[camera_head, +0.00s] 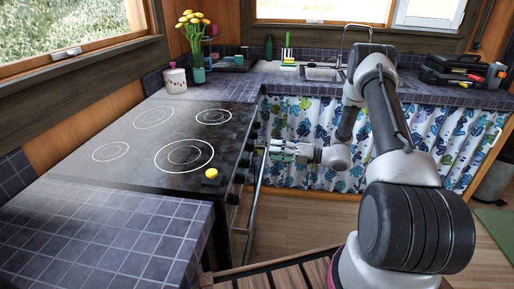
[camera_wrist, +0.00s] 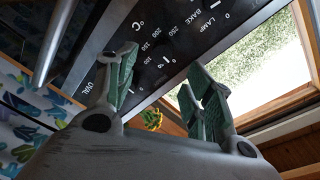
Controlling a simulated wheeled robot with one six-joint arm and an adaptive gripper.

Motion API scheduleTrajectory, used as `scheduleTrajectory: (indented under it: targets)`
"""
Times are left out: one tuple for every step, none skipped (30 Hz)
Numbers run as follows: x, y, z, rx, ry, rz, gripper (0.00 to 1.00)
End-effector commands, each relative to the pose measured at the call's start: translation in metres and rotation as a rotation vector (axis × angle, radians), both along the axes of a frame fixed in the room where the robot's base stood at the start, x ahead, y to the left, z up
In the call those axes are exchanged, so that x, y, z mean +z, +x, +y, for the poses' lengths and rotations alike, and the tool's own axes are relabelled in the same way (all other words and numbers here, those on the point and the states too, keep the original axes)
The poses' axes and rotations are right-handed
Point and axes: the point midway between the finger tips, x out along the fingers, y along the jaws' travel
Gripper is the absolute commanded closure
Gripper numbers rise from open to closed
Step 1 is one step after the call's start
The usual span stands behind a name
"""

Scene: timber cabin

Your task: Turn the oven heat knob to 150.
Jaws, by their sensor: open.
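The oven (camera_head: 160,145) with its black cooktop stands at the left in the head view. A row of dark knobs (camera_head: 239,178) runs along its front face. My gripper (camera_head: 264,150) is in front of that face, near the far knobs, with its fingers pointing at the panel. In the wrist view my gripper (camera_wrist: 160,65) is open, its fingers apart. The control panel (camera_wrist: 180,45) there shows °C, BAKE, LAMP and numbers including 100, 150 and 250. I cannot make out the heat knob or its setting; the fingers cover part of the panel. Contact is unclear.
The oven's handle bar (camera_head: 255,205) runs along its front, below the knobs. A patterned curtain (camera_head: 300,112) hangs under the sink counter behind my gripper. Wooden floor (camera_head: 310,215) is open to the right.

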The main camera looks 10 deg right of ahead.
Motion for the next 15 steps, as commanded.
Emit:
scheduleTrajectory:
  targets:
    - [0.001,0.0,0.0,0.002,-0.008,-0.028,0.48]
    - [0.002,-0.001,0.0,0.003,-0.015,-0.045,0.48]
    - [0.002,-0.001,0.001,0.004,-0.023,-0.064,0.48]
    - [0.002,-0.001,0.001,0.005,-0.028,-0.075,0.48]
    - [0.002,0.0,0.002,0.005,-0.033,-0.083,0.48]
    - [0.002,0.0,0.004,0.006,-0.038,-0.093,0.48]
    - [0.002,0.001,0.006,0.006,-0.04,-0.096,0.48]
    - [0.002,0.003,0.009,0.006,-0.041,-0.098,0.48]
    - [0.002,0.005,0.014,0.007,-0.041,-0.098,0.48]
    - [0.002,0.007,0.018,0.008,-0.042,-0.098,0.48]
    - [0.002,0.01,0.022,0.009,-0.042,-0.097,0.48]
    - [0.002,0.013,0.029,0.009,-0.042,-0.097,0.48]
    - [0.002,0.015,0.034,0.009,-0.042,-0.097,0.48]
    - [0.002,0.018,0.038,0.009,-0.042,-0.097,0.48]
    - [0.002,0.021,0.045,0.009,-0.042,-0.097,0.48]
